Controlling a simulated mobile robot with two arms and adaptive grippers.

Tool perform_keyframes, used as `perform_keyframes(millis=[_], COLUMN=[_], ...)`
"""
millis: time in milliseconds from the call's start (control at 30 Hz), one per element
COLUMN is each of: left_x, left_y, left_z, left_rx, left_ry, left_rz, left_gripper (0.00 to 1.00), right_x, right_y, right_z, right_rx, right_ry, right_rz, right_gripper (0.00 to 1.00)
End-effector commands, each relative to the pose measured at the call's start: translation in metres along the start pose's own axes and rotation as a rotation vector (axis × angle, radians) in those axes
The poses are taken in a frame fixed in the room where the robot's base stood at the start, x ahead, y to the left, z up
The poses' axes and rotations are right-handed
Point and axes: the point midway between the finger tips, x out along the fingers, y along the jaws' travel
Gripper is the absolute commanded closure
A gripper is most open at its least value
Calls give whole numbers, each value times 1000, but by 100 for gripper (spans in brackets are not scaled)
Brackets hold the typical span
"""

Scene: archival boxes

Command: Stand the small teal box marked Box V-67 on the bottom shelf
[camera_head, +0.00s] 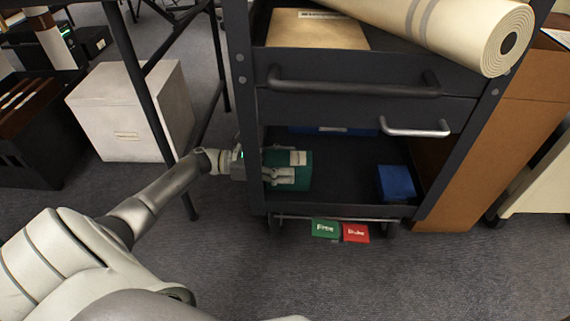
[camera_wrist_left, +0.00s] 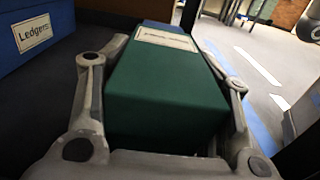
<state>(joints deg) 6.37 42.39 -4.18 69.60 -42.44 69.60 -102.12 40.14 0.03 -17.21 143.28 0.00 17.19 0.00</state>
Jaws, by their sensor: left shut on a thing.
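The small teal box (camera_head: 299,162) is at the left end of the dark cart's bottom shelf (camera_head: 345,180). My left gripper (camera_head: 280,174) reaches in past the left post and is shut on the box. In the left wrist view the teal box (camera_wrist_left: 165,100) lies between both fingers, with a pale label on its far part; the writing is too blurred to read. I cannot tell whether the box touches the shelf. My right gripper is not in view.
A small blue box (camera_head: 397,183) stands at the shelf's right end. Another blue box (camera_head: 335,130) is behind; a blue box marked Ledgers (camera_wrist_left: 35,40) shows in the wrist view. The shelf's middle is clear. Green (camera_head: 325,228) and red (camera_head: 355,232) pedals sit below. A drawer handle (camera_head: 415,130) juts out above.

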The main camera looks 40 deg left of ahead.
Motion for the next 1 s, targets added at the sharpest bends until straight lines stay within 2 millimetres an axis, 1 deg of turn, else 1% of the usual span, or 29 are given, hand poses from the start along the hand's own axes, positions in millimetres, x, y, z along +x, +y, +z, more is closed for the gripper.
perform_keyframes(millis=[67, 100, 300, 567, 667, 767, 867, 1000], left_x=[0, 0, 0, 0, 0, -1, 0, -1], left_y=[0, 0, 0, 0, 0, 0, 0, 0], left_z=[-2, -1, -1, -3, 0, 8, 23, 50], left_rx=[1, 1, 1, -1, 0, 3, 4, 5], left_ry=[-2, -2, -1, 2, 2, 2, 2, 2], left_rz=[0, 0, 0, 0, 0, 0, -2, -2], left_gripper=[83, 44, 19, 19, 19, 19, 19, 19], right_x=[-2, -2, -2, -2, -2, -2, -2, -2], right_y=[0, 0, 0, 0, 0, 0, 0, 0], right_z=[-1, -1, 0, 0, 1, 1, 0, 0], right_rx=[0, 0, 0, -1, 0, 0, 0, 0], right_ry=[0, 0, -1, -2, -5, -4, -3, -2], right_rz=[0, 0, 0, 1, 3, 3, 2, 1], right_gripper=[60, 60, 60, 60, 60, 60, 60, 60])
